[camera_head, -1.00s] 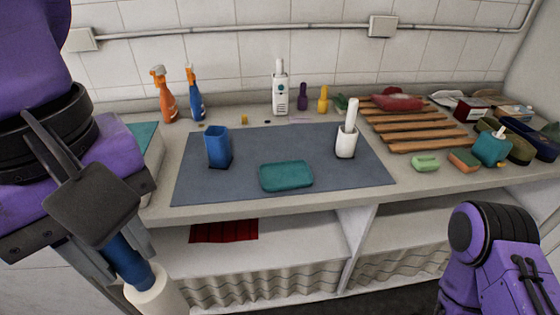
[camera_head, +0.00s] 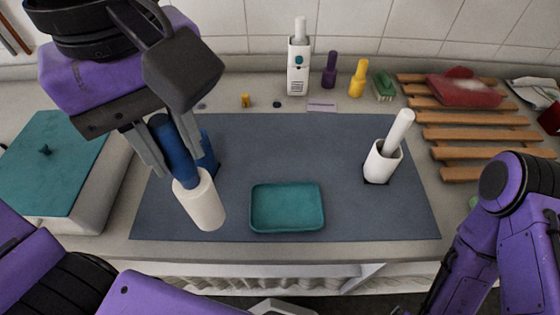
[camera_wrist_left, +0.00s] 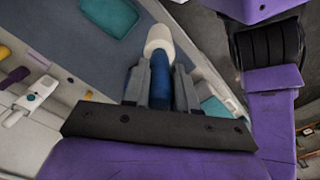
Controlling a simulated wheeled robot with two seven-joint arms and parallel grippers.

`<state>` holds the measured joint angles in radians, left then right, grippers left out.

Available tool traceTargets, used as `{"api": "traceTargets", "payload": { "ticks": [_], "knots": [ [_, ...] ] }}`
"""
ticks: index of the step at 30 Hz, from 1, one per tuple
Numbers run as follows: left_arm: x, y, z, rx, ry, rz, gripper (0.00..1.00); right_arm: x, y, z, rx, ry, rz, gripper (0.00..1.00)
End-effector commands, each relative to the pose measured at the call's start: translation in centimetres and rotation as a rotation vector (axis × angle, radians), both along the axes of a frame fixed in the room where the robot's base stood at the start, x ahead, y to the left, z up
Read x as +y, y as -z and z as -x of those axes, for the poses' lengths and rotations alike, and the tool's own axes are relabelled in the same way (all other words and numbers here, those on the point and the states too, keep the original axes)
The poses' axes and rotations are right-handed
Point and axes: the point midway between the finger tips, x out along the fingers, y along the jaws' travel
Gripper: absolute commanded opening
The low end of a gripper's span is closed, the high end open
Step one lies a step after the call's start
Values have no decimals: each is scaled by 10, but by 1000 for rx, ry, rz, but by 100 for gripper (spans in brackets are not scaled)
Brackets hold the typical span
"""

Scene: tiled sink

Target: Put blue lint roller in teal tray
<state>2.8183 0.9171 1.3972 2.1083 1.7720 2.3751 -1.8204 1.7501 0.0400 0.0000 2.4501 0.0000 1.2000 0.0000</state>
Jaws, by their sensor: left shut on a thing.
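My left gripper (camera_head: 168,156) is shut on the blue handle of the lint roller (camera_head: 200,202), with the white roll pointing down and toward the front. The roller is held above the left part of the grey-blue mat, left of the teal tray (camera_head: 287,230). The left wrist view also shows the lint roller (camera_wrist_left: 159,40) between the fingers. The tray is empty and lies near the mat's front edge. A blue cup (camera_head: 209,152) stands partly hidden behind the roller. My right arm shows at the right edge, but its gripper is out of view.
A white holder (camera_head: 382,163) with a white-handled item stands right of the tray. A box with a teal lid (camera_head: 50,165) is at the left. A wooden rack (camera_head: 480,130) is at back right. The mat (camera_head: 290,150) is clear behind the tray.

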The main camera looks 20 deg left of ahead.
Motion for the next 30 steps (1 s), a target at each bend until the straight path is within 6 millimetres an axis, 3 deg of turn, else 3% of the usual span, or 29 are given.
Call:
{"api": "traceTargets", "payload": {
  "ticks": [10, 15, 24, 30],
  "knots": [
    [-37, 32, -64, 5, -1, -2, 0, 0, -8, 0, 0, 0, 0, 100],
    [-50, 63, -85, 5, 0, -2, 0, 0, -7, 0, 0, 0, 0, 100],
    [-64, 95, -108, 4, 1, -1, 0, 0, -9, 0, 0, 0, 0, 100],
    [-64, 124, -108, 1, 0, 0, 0, 0, -6, 0, 0, 0, 0, 100]
  ]
}}
